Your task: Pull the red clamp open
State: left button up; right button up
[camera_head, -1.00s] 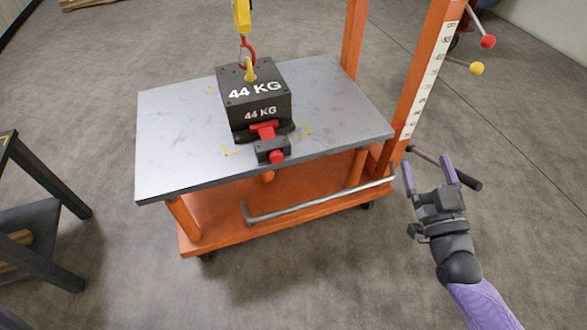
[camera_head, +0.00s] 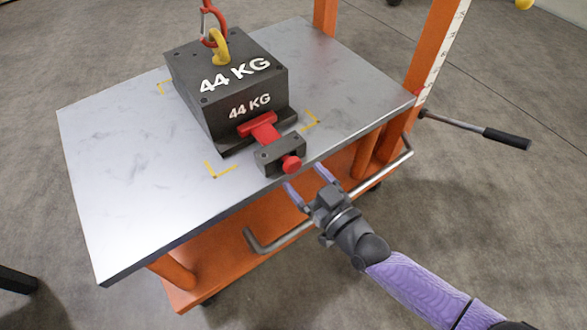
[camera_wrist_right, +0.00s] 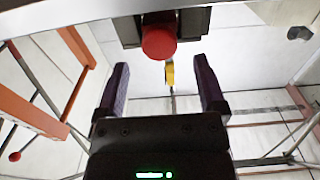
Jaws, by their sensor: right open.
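The red clamp (camera_head: 262,129) sits at the front of the dark 44 KG mould block (camera_head: 232,90), with a black housing and a round red knob (camera_head: 291,164) facing the table's front edge. My right gripper (camera_head: 306,180) is open and empty, just in front of and below the knob, apart from it. In the right wrist view the red knob (camera_wrist_right: 159,38) lies ahead, centred a little beyond the two open fingers (camera_wrist_right: 162,88). My left gripper is not in view.
The block stands on a grey tabletop (camera_head: 110,160) with yellow corner marks. A red and yellow hook (camera_head: 217,38) is at its top. An orange post (camera_head: 436,50), a lever with black grip (camera_head: 507,138) and a bent metal bar (camera_head: 262,246) are near my right arm.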

aim_at(295, 167)
jog(key=shift+b+x, duration=0.35)
jog(key=shift+x, duration=1.2)
grip_shut()
